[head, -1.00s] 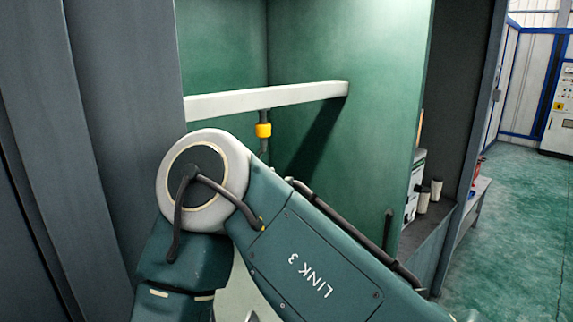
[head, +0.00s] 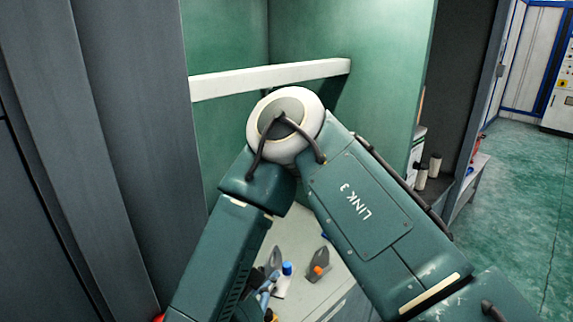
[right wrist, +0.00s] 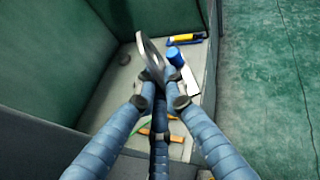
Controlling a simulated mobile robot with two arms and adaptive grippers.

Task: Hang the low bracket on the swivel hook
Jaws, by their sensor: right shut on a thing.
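The low bracket (right wrist: 150,55), a grey metal piece with a hole through its upper end, is between the blue ribbed fingers of my right gripper (right wrist: 158,92) in the right wrist view. The fingers are shut on it. In the head view, the right gripper (head: 267,284) shows only in part, low in the picture beside my forearm, above a pale surface. The swivel hook cannot be made out now; my elbow covers the place under the beam where a yellow-banded hanging part showed earlier. My left gripper is out of view.
A white beam (head: 270,79) crosses the green-walled bay above my elbow. A blue-capped item (head: 287,269) and an orange-tipped item (head: 318,270) are on the pale surface (head: 310,290). A grey wall (head: 110,140) stands close at left; open floor (head: 510,200) lies at right.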

